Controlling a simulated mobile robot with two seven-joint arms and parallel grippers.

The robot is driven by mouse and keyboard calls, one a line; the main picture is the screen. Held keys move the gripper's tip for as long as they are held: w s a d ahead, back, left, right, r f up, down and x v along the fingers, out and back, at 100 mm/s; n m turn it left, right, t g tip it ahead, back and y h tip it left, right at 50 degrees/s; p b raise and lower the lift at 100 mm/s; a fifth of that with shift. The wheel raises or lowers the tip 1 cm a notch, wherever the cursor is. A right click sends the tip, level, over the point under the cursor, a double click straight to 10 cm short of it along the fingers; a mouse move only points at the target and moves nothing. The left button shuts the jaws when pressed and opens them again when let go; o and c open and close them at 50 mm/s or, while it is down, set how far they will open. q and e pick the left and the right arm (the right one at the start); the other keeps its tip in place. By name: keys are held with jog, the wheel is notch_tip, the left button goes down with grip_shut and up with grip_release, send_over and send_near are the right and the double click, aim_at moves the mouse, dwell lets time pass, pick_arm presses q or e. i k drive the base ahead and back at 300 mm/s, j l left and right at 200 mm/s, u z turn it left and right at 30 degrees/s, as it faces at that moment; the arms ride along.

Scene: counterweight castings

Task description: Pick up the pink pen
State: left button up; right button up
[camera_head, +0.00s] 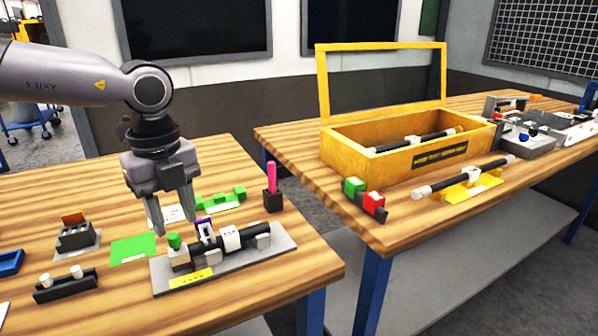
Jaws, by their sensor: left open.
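The pink pen (271,176) stands upright in a small dark holder (272,201) near the right edge of the left wooden table. My left gripper (173,215) comes in from the upper left and points down. Its two fingers are apart with nothing seen held between them. It hangs over the left table, to the left of the pen and apart from it, close to a green-topped part of a fixture. My right gripper is not in the view.
A grey fixture plate (215,275) with a black and white cylinder lies below the gripper. A green mat (133,250) and dark blocks (76,236) are to the left. A yellow open-lidded box (365,165) stands on the right table, beyond a gap.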

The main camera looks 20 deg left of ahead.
aim_at(271, 166)
jog(key=i+l, duration=0.15)
jog(key=i, duration=0.25)
jog(key=i+l, duration=0.1)
jog(key=i, duration=0.3)
jog(key=j, duration=0.15)
jog(key=z, duration=0.05)
